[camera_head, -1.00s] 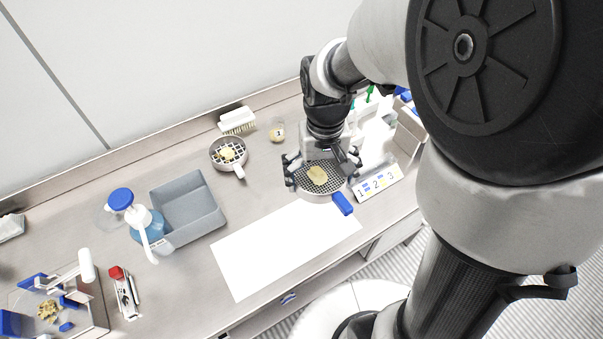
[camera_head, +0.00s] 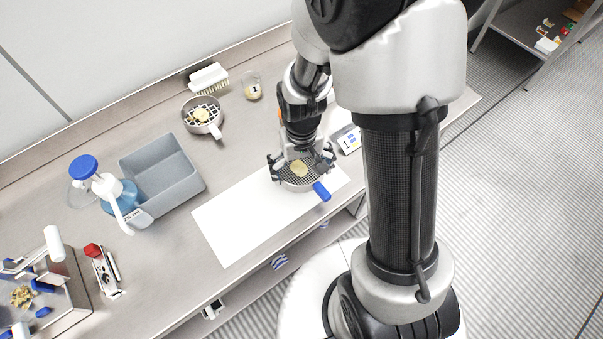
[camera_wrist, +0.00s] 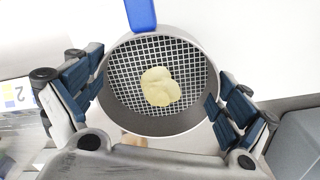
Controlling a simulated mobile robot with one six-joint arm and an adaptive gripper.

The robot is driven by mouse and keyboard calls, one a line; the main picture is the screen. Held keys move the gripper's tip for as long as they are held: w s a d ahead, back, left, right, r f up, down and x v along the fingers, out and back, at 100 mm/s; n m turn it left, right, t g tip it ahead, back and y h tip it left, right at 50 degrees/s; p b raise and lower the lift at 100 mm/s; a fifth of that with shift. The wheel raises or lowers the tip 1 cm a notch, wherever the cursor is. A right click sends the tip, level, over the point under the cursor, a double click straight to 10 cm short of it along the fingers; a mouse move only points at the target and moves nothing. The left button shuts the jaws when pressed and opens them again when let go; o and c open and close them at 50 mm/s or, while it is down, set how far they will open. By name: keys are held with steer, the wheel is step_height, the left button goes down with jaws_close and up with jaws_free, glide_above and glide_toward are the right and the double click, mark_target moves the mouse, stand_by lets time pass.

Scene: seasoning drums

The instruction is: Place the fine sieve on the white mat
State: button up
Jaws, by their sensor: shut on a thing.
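The fine sieve (camera_head: 289,184) is a round metal rim with a dense mesh and a blue handle (camera_head: 321,191). A pale yellow piece lies on its mesh. My gripper (camera_head: 301,168) is shut around the rim, with a finger pad on each side, as the wrist view also shows (camera_wrist: 160,95). In the wrist view the sieve (camera_wrist: 180,125) has its handle pointing up. The white mat (camera_head: 240,220) lies flat on the bench; the sieve is over its right end. Whether the sieve touches the mat cannot be told.
A coarse sieve (camera_head: 187,118) with a pale piece stands behind. A numbered label (camera_head: 349,139) is at right. The mat's left part is clear.

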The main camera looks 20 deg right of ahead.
mark_target(298, 176)
steer(key=shift+f, duration=1.05)
steer(key=shift+f+b, duration=0.25)
steer(key=shift+b, duration=0.1)
steer(key=o, duration=0.8)
